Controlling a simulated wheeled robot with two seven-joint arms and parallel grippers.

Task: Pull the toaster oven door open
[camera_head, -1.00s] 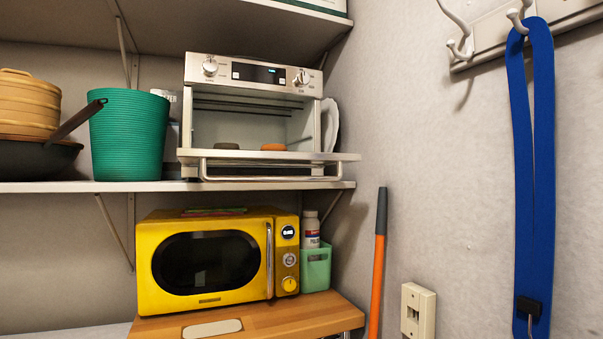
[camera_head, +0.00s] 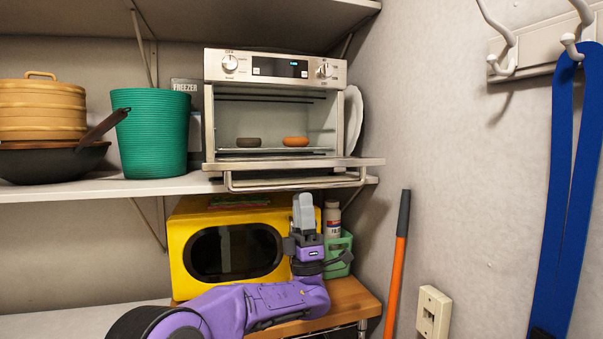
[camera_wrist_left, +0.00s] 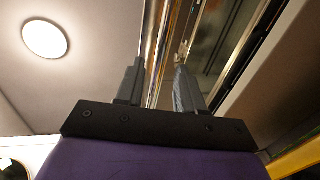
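The silver toaster oven (camera_head: 214,125) stands on the upper shelf. Its door (camera_head: 375,162) is folded down, lying about level and jutting past the shelf edge. The door's bar handle (camera_head: 245,187) runs along the front, and a metal bar (camera_wrist_left: 168,45) shows in the left wrist view beyond the fingers. My left gripper (camera_head: 303,198) points up just below the handle's right part, in front of the yellow microwave. In the left wrist view my left gripper (camera_wrist_left: 158,78) has its two fingers apart, with nothing visibly clamped. My right gripper is out of view.
A green bin (camera_head: 152,135) and a dark pan (camera_head: 50,162) stand left of the oven. The yellow microwave (camera_head: 182,245) sits below, with a green caddy (camera_head: 342,245) beside it. The wall and an orange-handled pole (camera_head: 397,275) are at the right.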

